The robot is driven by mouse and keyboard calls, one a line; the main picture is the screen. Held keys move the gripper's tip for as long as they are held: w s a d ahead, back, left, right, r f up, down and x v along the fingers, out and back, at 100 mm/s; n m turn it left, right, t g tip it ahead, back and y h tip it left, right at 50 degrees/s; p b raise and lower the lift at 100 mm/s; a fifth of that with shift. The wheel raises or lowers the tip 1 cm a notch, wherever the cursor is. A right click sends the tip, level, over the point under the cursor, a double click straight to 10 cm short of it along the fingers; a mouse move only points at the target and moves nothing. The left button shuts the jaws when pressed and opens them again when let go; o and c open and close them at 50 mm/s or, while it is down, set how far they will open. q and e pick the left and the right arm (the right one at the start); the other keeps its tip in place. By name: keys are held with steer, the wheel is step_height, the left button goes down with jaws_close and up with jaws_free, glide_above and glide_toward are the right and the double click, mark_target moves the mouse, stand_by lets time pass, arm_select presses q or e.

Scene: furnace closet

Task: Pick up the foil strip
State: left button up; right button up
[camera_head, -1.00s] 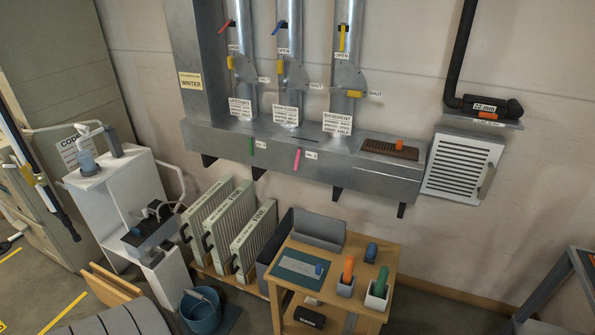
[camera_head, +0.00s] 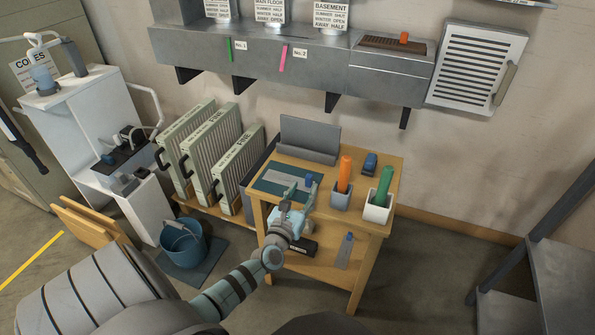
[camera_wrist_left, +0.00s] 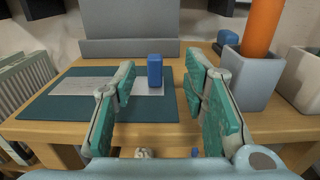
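The foil strip (camera_head: 278,179) is a thin pale grey strip lying flat on a dark teal mat (camera_head: 262,186) on top of the wooden stand. A small blue block (camera_head: 311,179) stands at its right end; whether it is joined to the strip is unclear. In the left wrist view the strip (camera_wrist_left: 82,86) runs left from the blue block (camera_wrist_left: 155,70), partly hidden by a finger. My left gripper (camera_head: 302,190) is open and empty at the stand's front edge, its fingers (camera_wrist_left: 160,80) spread to either side of the block and short of it. My right gripper is not in view.
An orange-handled tool (camera_head: 345,174) and a green-handled tool (camera_head: 384,185) stand in cups right of the mat. A grey holder (camera_head: 310,141) stands behind it. A blue object (camera_head: 370,162) sits at the back right. Several filters (camera_head: 213,150) stand left.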

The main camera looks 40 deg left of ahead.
mark_target(308, 178)
arm_select(q)
steer(key=b+x, duration=0.1)
steer(key=x, duration=0.1)
steer(key=b+x, duration=0.1)
steer(key=x, duration=0.4)
steer(key=shift+s+a+f+b, duration=0.15)
steer(key=shift+a+f+b, duration=0.15)
steer(key=shift+f+b, duration=0.1)
steer(key=shift+w+a, duration=0.1)
steer(key=shift+w, duration=0.15)
steer(key=shift+r, duration=0.1)
steer(key=shift+c, duration=0.2)
steer(key=shift+s, duration=0.1)
steer(key=c, duration=0.9)
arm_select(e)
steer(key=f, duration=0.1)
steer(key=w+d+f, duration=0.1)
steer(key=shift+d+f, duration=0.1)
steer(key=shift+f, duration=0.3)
